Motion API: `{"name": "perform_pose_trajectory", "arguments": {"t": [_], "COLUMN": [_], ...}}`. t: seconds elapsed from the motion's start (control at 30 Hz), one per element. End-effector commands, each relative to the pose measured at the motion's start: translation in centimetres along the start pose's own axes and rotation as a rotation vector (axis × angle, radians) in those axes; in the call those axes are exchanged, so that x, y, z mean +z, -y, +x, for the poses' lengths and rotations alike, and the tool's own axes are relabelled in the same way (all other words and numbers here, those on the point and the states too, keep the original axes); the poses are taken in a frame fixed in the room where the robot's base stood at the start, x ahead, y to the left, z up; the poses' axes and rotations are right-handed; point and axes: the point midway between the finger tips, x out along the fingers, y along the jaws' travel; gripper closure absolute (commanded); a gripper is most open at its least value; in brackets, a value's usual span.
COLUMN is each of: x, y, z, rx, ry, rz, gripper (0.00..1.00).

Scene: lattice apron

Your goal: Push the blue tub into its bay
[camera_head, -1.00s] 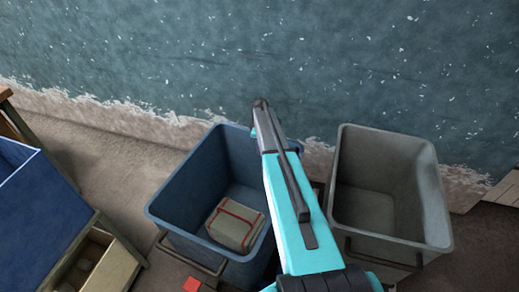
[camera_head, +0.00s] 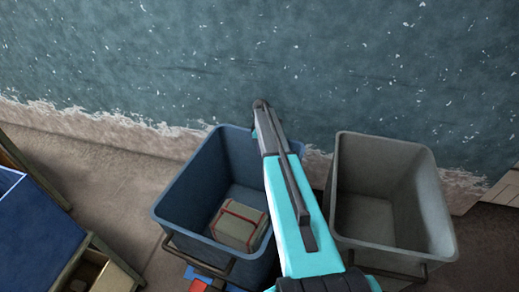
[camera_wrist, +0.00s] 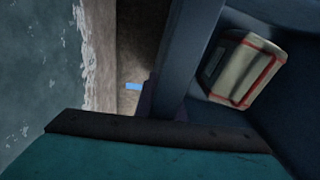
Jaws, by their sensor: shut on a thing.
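The blue tub (camera_head: 180,195) stands upright at the centre of the head view, with a beige, red-strapped package (camera_head: 238,225) lying inside. My gripper (camera_head: 259,126) is at the tub's far rim, right of its middle, below the end of my turquoise arm. Its fingertips are mostly hidden in the head view. In the wrist view the tub's rim (camera_wrist: 190,50) runs up from the gripper body, and the package (camera_wrist: 240,70) shows to its right. The gripper is shut on the rim. I cannot tell where the tub's bay is.
A grey tub (camera_head: 436,215) stands close on the right, empty as far as I see. Water (camera_head: 150,55) lies beyond the pale foamy edge. A blue container (camera_head: 35,225) and a wooden frame (camera_head: 90,260) are at the left. Red and blue pieces (camera_head: 202,281) lie in front.

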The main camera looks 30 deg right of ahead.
Motion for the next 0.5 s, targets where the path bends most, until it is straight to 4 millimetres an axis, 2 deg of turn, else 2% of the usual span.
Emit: {"name": "perform_pose_trajectory", "arguments": {"t": [0.03, 0.43, 0.47, 0.5], "x": [-0.59, -1.03, -1.08, -1.14], "y": [0.11, 0.26, 0.29, 0.33], "z": [0.63, 0.6, 0.59, 0.58], "rx": [0.001, 0.002, 0.002, 0.001], "ry": [-0.006, -0.005, -0.005, -0.005], "rz": [-0.01, -0.017, -0.017, -0.018], "gripper": [1.0, 1.0, 0.88, 0.82]}}
